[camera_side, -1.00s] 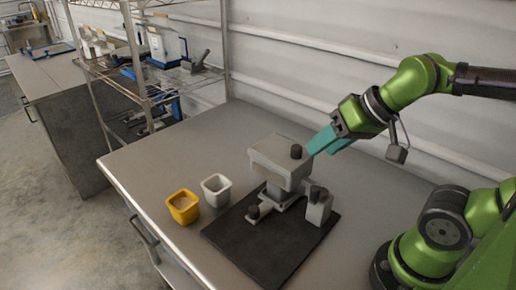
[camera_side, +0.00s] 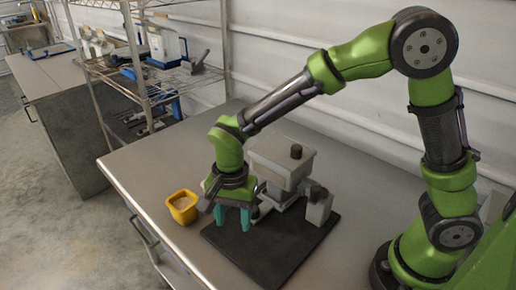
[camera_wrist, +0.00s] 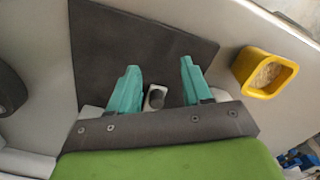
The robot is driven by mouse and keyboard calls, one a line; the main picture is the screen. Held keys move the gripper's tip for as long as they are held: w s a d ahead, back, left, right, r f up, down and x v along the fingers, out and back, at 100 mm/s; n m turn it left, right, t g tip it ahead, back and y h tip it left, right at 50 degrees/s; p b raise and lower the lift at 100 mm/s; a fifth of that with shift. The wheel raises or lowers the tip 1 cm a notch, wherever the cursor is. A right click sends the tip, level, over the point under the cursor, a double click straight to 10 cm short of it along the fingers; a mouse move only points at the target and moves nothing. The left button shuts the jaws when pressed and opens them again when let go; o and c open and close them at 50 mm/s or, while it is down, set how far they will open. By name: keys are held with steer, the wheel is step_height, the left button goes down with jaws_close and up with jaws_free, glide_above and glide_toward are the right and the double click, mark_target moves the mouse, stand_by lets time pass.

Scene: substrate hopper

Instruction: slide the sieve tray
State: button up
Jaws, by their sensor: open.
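The grey hopper machine (camera_side: 282,165) stands on a dark mat, with a black knob on its top. The sieve tray looks to be the small grey tab with a dark knob (camera_wrist: 156,98) low on the machine's front. In the wrist view it lies between my two teal fingers. My gripper (camera_side: 232,218) points down in front of the machine, low over the mat, open and empty. Its fingers also show in the wrist view (camera_wrist: 160,70), one to each side of the knob, apart from it. In the side view my gripper mostly hides the tab.
A yellow cup (camera_side: 182,208) with pale contents stands left of the mat; it also shows in the wrist view (camera_wrist: 265,73). The pale cup beside it is mostly hidden behind my gripper. A grey block with a dark knob (camera_side: 318,205) stands right of the machine. The dark mat (camera_side: 270,255) is clear in front.

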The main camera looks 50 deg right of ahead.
steer(key=m, duration=0.1)
steer(key=w+m, duration=0.1)
steer(key=w+a+m, duration=0.1)
steer(key=shift+f+m, duration=0.3)
steer(key=shift+m, duration=0.1)
steer(key=shift+w+r+m, duration=0.1)
steer(key=shift+m, duration=0.5)
steer(key=shift+d+m, duration=0.25)
steer(key=shift+m, duration=0.15)
glide_above(254, 209)
steer(key=shift+a, duration=0.2)
steer(key=f, duration=0.3)
steer(key=shift+d+f, duration=0.3)
steer(key=shift+f, duration=0.7)
steer(key=c, duration=0.7)
